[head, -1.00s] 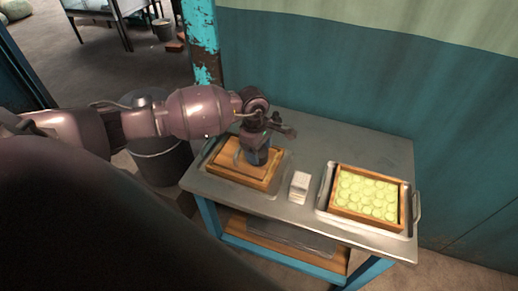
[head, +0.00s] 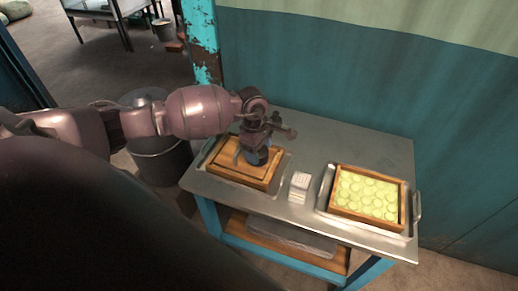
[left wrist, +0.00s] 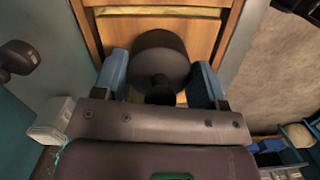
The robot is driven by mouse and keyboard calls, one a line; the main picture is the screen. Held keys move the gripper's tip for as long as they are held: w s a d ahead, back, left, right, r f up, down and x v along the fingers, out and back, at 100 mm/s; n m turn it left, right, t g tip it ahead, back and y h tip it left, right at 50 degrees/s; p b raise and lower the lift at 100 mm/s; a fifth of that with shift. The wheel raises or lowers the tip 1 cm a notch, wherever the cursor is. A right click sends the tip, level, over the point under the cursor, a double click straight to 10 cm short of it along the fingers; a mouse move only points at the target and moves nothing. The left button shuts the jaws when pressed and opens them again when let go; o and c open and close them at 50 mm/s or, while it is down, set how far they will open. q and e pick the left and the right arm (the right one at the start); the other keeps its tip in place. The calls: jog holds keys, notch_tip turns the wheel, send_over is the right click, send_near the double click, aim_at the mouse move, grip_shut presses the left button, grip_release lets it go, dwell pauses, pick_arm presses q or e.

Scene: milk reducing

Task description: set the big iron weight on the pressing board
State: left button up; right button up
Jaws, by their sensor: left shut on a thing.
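The big iron weight (left wrist: 160,57) is a dark round block between the two blue fingers of my left gripper (left wrist: 161,80) in the left wrist view. The left gripper is shut on it. In the head view the left gripper (head: 257,152) points down over the wooden pressing board (head: 228,160), and the weight is mostly hidden by it. The board lies in a wooden frame (head: 240,178) on the left side of the table. The weight is at or just above the board; I cannot tell whether it touches. My right gripper is not in view.
A small white block (head: 299,186) stands right of the frame. A second wooden frame (head: 343,211) with several pale green rounds sits on a metal tray (head: 325,205) at the right. The back of the grey table (head: 330,140) is clear. A bucket (head: 160,160) stands left.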

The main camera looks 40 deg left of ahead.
pick_arm(q)
jog(key=shift+w, duration=0.1)
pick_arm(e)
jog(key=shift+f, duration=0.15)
pick_arm(q)
jog(key=o, duration=1.7)
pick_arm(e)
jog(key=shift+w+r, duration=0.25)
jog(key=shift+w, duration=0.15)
pick_arm(q)
jog(key=shift+o, duration=0.4)
jog(key=shift+f, duration=0.1)
